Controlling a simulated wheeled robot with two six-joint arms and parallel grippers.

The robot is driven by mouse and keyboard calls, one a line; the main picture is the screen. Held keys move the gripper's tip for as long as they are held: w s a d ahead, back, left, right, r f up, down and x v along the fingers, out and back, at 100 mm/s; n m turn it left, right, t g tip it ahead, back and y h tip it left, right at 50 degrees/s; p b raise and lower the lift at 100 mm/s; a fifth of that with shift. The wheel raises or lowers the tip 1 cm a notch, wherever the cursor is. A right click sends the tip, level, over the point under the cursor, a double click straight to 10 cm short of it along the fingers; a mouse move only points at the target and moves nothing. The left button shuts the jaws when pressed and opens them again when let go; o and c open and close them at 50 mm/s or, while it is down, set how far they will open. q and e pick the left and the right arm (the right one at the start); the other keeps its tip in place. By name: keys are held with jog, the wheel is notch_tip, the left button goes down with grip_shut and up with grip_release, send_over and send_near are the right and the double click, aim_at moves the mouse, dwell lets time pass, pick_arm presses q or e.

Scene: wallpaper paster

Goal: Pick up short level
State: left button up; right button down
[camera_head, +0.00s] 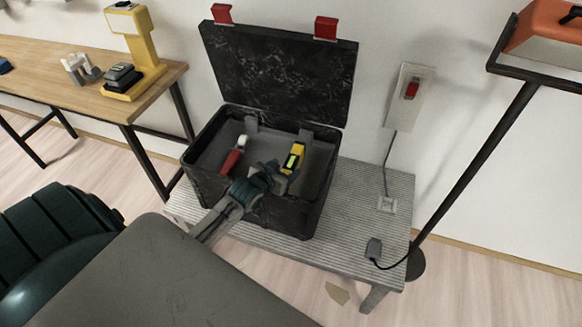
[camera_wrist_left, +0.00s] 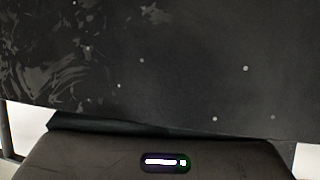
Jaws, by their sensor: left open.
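The short level (camera_head: 293,158) is yellow and black and sits inside the open black toolbox (camera_head: 258,212), towards its right side. My left gripper (camera_head: 272,170) is over the toolbox's front rim, just left of the level in the head view. It is open; I cannot tell whether it touches the level. The level does not show in the left wrist view, where the toolbox's dark speckled surface (camera_wrist_left: 200,75) fills most of the picture. My right gripper is not in view.
A red-handled tool (camera_head: 233,157) lies left in the toolbox, whose lid (camera_head: 280,70) stands open behind. The toolbox stands on a ridged grey bench (camera_head: 365,210). A wooden table (camera_head: 50,75) is at left, a dark lamp pole (camera_head: 475,170) at right.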

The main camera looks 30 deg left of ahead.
aim_at(291, 163)
pick_arm(q)
jog(key=x, duration=0.3)
jog(key=shift+w+a+f, duration=0.1)
jog(key=shift+w+a, duration=0.05)
jog(key=shift+w, duration=0.2)
jog(key=c, duration=1.4)
jog(key=shift+o, duration=0.2)
